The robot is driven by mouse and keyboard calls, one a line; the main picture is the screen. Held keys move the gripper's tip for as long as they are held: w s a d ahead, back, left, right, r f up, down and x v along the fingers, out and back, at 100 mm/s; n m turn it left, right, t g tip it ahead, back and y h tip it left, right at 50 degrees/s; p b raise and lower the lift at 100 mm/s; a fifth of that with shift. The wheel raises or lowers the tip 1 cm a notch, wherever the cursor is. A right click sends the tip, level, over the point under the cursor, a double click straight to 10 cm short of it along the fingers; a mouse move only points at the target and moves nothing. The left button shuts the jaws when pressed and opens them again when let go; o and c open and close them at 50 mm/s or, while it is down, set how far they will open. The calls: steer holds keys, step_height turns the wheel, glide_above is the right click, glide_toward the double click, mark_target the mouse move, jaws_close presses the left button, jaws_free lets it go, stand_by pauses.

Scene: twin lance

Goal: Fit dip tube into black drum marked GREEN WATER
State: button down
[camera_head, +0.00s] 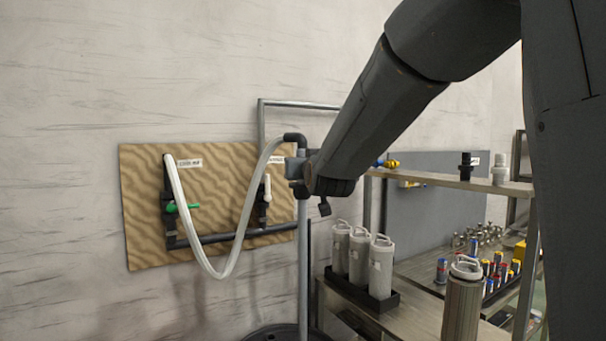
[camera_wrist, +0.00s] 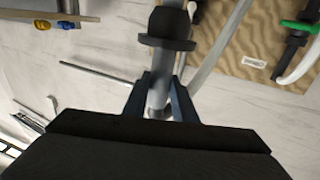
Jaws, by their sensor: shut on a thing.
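The dip tube (camera_head: 303,250) is a grey upright pipe with a black elbow (camera_head: 295,139) at its top. A translucent white hose (camera_head: 247,212) hangs in a loop from the elbow to the wall board. My gripper (camera_head: 297,167) is shut on the tube just below the elbow. In the wrist view the jaws (camera_wrist: 160,98) pinch the grey tube (camera_wrist: 158,92) below a black collar (camera_wrist: 167,43). A black drum top (camera_head: 262,334) shows at the bottom edge, near the tube. The tube's lower end is out of frame, and no drum marking is readable.
A wooden board (camera_head: 140,210) with valves and black pipe is on the wall. A grey pipe frame (camera_head: 262,122) stands behind the tube. At right, white canisters (camera_head: 358,256) stand in a black tray, beside a metal shelf (camera_head: 450,181) and a table with small bottles.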

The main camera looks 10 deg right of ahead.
steer(key=shift+a+r+m+h, duration=0.15)
steer(key=shift+m+h, duration=0.25)
steer(key=shift+h, duration=0.3)
steer(key=m+h+p, duration=0.1)
steer(key=p, duration=0.1)
steer(key=shift+s+r+p, duration=0.15)
steer(key=shift+r+p, duration=0.05)
steer(key=shift+p, duration=0.1)
steer(key=m+h+p, duration=0.1)
steer(key=h+p, duration=0.1)
steer(key=p, duration=0.1)
steer(key=m+g+h+p, duration=0.1)
steer(key=h+p, duration=0.2)
steer(key=shift+s+a+f+m+g, duration=0.1)
steer(key=shift+s+m+g, duration=0.1)
steer(key=shift+m+g, duration=0.15)
step_height(320, 180, down, 54)
steer(key=b, duration=3.3)
steer(key=shift+b, duration=0.3)
steer(key=shift+f, duration=0.1)
steer(key=shift+f+b, duration=1.05)
steer(key=shift+f, duration=0.65)
